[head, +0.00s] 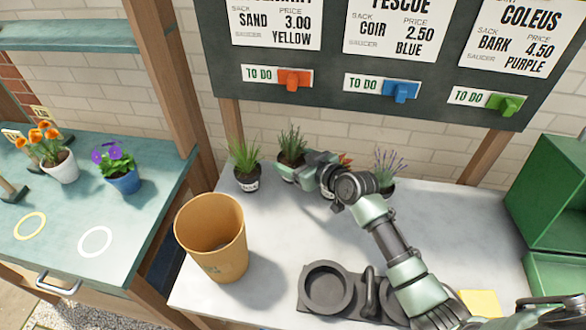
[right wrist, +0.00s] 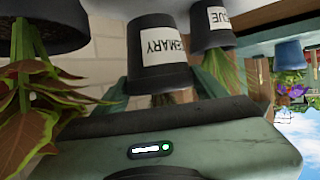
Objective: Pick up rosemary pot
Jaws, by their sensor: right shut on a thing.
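The rosemary pot (head: 289,171) is a dark pot with upright green needle-like sprigs, at the back of the pale counter in the head view. In the right wrist view, which is upside down, the rosemary pot (right wrist: 157,55) shows a white label ending in "EMARY". My right gripper (head: 308,164) is shut on the rosemary pot, with one finger on each side of it. I cannot tell whether its base touches the counter. My left gripper is not in view.
A grassy fescue pot (head: 246,180) stands close on the left. A lavender pot (head: 387,187) and a mostly hidden reddish coleus (head: 345,159) are on the right. An orange-tan bucket (head: 212,238) and a dark tray (head: 327,288) stand in front. The sign board (head: 350,105) hangs behind.

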